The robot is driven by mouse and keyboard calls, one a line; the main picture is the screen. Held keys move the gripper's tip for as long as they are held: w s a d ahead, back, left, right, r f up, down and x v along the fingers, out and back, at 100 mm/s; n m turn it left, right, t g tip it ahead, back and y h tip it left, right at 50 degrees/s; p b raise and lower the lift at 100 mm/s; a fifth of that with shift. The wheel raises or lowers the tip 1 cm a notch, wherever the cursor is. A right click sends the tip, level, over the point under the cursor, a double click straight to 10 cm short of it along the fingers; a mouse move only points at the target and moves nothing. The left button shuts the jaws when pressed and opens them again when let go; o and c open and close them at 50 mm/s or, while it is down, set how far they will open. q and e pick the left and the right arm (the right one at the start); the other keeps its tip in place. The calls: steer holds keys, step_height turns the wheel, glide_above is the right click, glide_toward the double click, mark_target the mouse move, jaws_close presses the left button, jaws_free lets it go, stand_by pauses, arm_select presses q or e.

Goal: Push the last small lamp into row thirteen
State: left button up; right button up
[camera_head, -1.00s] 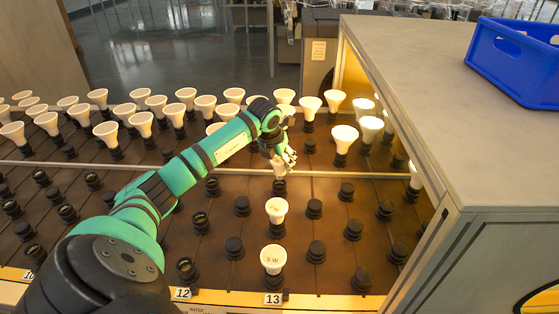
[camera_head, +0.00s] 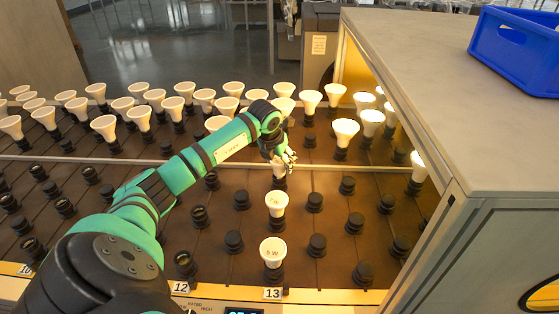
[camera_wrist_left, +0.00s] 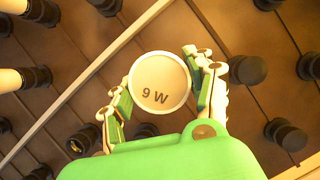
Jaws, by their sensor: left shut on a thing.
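My left gripper (camera_head: 281,160) is over row thirteen, behind the two front lamps of that row. It is shut on a small lamp (camera_wrist_left: 160,82) marked 9 W, whose round face fills the space between the fingers in the wrist view. In the head view only a small pale part of that lamp (camera_head: 279,171) shows below the fingers. Whether its base sits in a socket is hidden. Two white lamps stand upright in row thirteen, a nearer one (camera_head: 272,250) and a farther one (camera_head: 276,203). The label 13 (camera_head: 272,293) is at the front edge. My right gripper is not in view.
Many white lamps (camera_head: 104,124) stand in the back rows at left. Dark capped sockets (camera_head: 317,244) flank row thirteen. A metal rail (camera_head: 345,174) crosses the rack. A grey cabinet (camera_head: 440,90) with a blue crate (camera_head: 510,55) borders the right side.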

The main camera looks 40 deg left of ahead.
arm_select(q)
steer(key=shift+f, duration=0.35)
steer(key=o, duration=1.3)
steer(key=shift+c, duration=0.2)
steer(key=shift+s+r, duration=0.1)
steer(key=shift+r, duration=0.2)
steer(key=v, duration=1.1)
steer(key=shift+r, duration=0.2)
